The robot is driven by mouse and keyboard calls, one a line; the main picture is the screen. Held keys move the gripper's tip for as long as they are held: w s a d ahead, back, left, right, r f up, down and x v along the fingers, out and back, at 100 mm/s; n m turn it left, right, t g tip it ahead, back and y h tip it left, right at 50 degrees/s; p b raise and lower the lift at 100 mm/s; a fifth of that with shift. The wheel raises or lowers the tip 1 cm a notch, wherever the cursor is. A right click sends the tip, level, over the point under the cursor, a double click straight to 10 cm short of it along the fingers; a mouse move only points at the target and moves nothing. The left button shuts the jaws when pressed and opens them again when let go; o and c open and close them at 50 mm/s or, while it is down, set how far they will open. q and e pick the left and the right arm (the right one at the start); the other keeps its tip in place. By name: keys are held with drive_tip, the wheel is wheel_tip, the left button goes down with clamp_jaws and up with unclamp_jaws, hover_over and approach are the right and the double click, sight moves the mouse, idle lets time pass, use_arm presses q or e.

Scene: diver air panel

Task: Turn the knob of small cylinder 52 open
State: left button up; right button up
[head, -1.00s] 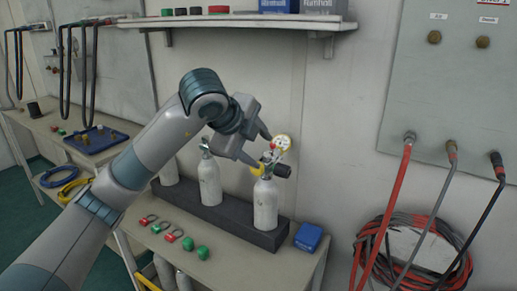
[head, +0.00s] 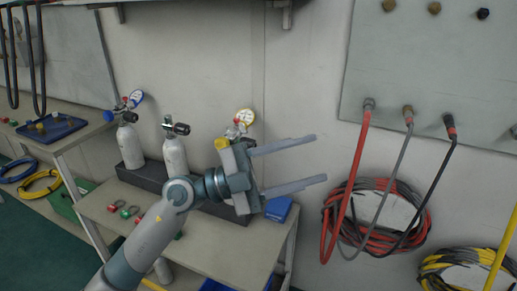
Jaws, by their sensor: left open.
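Several small white cylinders stand in a dark rack (head: 152,176) on the bench. The left one (head: 130,148) carries a blue-rimmed gauge, and the middle one (head: 174,154) has a black knob at its valve. I cannot read any number, so I cannot tell which is 52. My left gripper (head: 320,158) is open and empty. Its two fingers point right, in front of the wall and clear of the cylinders. My right gripper is not in view.
A blue box (head: 279,208) sits at the bench's right end, just below the gripper. Red and green shackle-like pieces (head: 118,207) lie on the bench front. Hoses hang from a wall panel (head: 430,70) at right, with a coiled red hose (head: 330,225) below.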

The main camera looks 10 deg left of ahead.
use_arm(q)
drive_tip(key=w+a+f+n+t+y, duration=0.3)
drive_tip(key=a+f+n+t+y, duration=0.2)
drive_tip(key=a+n+t+y, duration=0.35)
drive_tip(key=w+a+f+n+t+y, duration=0.45)
drive_tip(key=a+n+t, duration=0.25)
drive_tip(key=n+t, duration=0.4)
drive_tip(key=s+a+f+n+g+y, duration=0.2)
drive_tip(key=a+f+n+g+y, duration=0.15)
drive_tip(key=f, duration=0.55)
drive_tip(key=s+a+f+n+g+y, duration=0.25)
drive_tip(key=a+f+n+y, duration=0.2)
drive_tip(key=f, duration=0.55)
drive_tip(key=s+f+g, duration=0.5)
drive_tip(key=s+f, duration=0.5)
drive_tip(key=f, duration=0.5)
drive_tip(key=s+f+m+g, duration=0.1)
drive_tip(key=s+f+g, duration=0.4)
drive_tip(key=s+f, duration=0.6)
drive_tip(key=s+d+f+g, duration=0.1)
drive_tip(key=s+f+g, duration=0.4)
drive_tip(key=f, duration=1.5)
drive_tip(key=s, duration=0.5)
drive_tip(key=shift+s+f+m, duration=0.15)
drive_tip(key=shift+s+m, duration=0.05)
drive_tip(key=shift+m, duration=0.15)
